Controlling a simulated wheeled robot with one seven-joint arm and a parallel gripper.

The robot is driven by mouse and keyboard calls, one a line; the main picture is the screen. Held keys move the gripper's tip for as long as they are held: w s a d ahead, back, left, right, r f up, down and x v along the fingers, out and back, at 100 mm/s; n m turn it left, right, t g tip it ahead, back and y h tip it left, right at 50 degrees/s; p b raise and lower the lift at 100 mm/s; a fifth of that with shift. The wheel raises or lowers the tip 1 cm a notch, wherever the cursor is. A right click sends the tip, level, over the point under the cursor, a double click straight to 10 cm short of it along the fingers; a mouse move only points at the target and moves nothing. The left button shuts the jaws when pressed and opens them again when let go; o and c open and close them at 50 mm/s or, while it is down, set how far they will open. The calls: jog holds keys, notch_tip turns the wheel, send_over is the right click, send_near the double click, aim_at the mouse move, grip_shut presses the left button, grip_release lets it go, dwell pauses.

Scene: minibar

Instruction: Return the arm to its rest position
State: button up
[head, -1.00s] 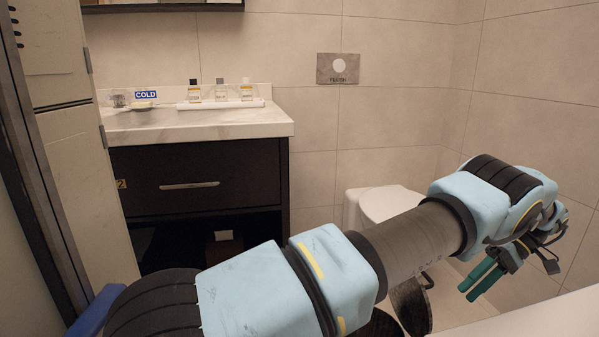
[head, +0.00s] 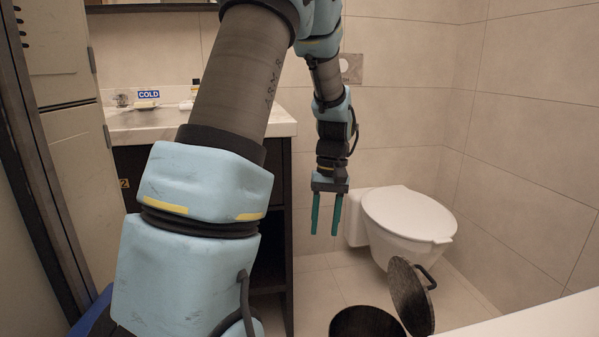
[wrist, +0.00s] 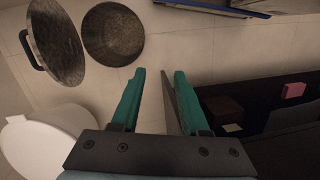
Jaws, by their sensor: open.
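My gripper (head: 325,214) hangs from my raised, bent arm in the middle of the head view. Its two green fingers point down and stand apart, with nothing between them. It is in the air in front of the wall, left of the white toilet (head: 408,217) and right of the dark vanity cabinet. In the wrist view my gripper (wrist: 156,78) is also open and empty, with tiled floor beyond the fingertips.
A round dark bin (head: 366,324) stands on the floor, its lid (head: 409,297) tilted beside it; both show in the wrist view too. The vanity counter (head: 150,126) holds small items, partly hidden by my arm. A pale surface (head: 545,322) fills the lower right corner.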

jog(key=s+a+r+m+t+h, duration=0.1)
jog(key=s+a+t, duration=0.2)
jog(key=s+a, duration=0.85)
notch_tip(320, 180, up, 29)
jog(key=w+a+p, duration=0.1)
jog(key=p, duration=2.8)
jog(key=shift+f, duration=0.1)
